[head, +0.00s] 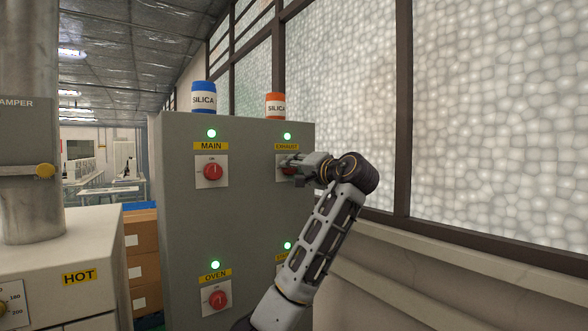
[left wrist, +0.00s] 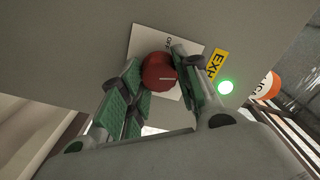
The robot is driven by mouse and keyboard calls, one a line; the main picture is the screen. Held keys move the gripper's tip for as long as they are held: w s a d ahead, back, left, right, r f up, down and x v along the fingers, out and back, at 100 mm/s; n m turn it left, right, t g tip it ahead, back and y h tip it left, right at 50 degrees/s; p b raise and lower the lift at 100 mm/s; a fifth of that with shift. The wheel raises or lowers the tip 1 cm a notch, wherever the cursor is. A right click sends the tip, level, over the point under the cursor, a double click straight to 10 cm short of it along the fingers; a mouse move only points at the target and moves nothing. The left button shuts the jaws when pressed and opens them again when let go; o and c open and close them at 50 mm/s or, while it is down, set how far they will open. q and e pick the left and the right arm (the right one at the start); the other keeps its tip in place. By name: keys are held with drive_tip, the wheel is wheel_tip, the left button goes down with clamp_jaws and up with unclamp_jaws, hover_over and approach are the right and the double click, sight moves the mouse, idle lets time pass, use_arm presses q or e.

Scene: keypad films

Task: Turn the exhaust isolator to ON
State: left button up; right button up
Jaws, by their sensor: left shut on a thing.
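The exhaust isolator is a red round knob on a white plate (left wrist: 140,42) under the yellow EXHAUST label (head: 287,146), at the upper right of the grey cabinet. My left gripper (head: 289,164) is at this knob and mostly covers it in the head view. In the left wrist view, its green-padded fingers are shut on the red knob (left wrist: 157,73), one on each side. A short white mark on the knob points toward the label side. A green lamp (head: 287,136) above the label is lit. My right gripper is not in view.
The grey cabinet (head: 240,212) also carries the MAIN knob (head: 213,171) and OVEN knob (head: 218,299), each with a lit green lamp. My left arm partly covers a lower-right label. Blue (head: 204,97) and orange (head: 275,105) SILICA containers stand on top. A windowed wall is at right.

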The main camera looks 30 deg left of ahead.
use_arm(q)
drive_tip(key=shift+m, duration=1.5)
drive_tip(key=o, duration=0.9)
drive_tip(key=shift+d, duration=0.1)
drive_tip(key=shift+o, duration=0.6)
drive_tip(key=v, duration=1.2)
